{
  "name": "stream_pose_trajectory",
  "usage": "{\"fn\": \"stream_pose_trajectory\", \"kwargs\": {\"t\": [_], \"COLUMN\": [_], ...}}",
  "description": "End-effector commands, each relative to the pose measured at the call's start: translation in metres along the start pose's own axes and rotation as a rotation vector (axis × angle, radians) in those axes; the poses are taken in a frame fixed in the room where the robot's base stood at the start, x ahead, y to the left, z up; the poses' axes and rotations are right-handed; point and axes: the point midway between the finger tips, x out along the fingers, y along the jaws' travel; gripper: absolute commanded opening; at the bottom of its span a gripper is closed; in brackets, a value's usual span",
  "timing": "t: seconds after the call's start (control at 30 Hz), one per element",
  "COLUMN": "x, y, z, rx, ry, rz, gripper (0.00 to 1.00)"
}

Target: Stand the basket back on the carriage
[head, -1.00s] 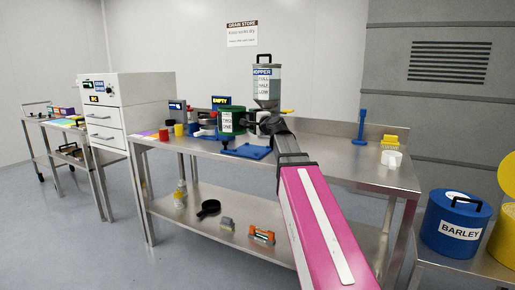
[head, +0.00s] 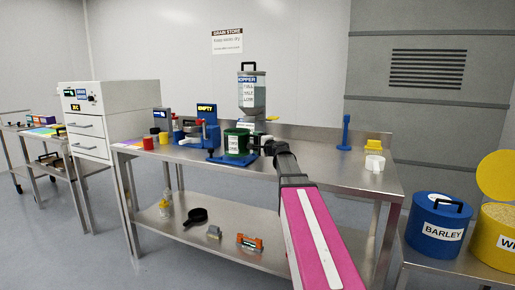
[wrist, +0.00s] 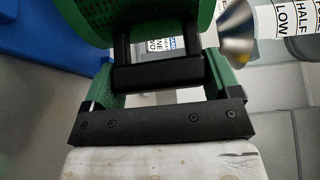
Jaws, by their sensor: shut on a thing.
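The green basket (head: 237,142) has a white label and appears upright at the carriage. The blue carriage (head: 217,157) is on the steel bench, and the basket hides part of it. I cannot tell whether the basket touches the carriage or hangs just above it. My gripper (head: 268,147) is at the basket's right side, shut on its black handle. In the wrist view, the basket (wrist: 140,22) fills the top centre, with the black handle (wrist: 160,76) between my fingers. Blue shows at upper left there.
The clear hopper (head: 251,92) stands just behind the basket, its metal cone close to it in the wrist view. A blue station with an EMPTY sign (head: 207,108) is at left.

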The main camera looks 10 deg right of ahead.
Motion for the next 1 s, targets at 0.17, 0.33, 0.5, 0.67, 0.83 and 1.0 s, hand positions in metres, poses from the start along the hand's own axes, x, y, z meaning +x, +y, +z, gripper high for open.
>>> {"fn": "stream_pose_trajectory", "kwargs": {"t": [0.17, 0.33, 0.5, 0.67, 0.83, 1.0], "x": [0.000, 0.000, 0.000, 0.000, 0.000, -0.013], "y": [0.019, 0.019, 0.021, 0.022, 0.021, 0.019], "z": [0.000, 0.000, 0.000, 0.000, 0.000, 0.001], "rx": [0.001, 0.001, 0.002, 0.000, 0.000, -0.001], "ry": [0.000, 0.000, 0.000, 0.000, 0.000, 0.001], "rz": [0.000, -0.001, -0.001, 0.000, 0.000, 0.000], "gripper": [0.41, 0.41, 0.41, 1.00, 1.00, 1.00]}}
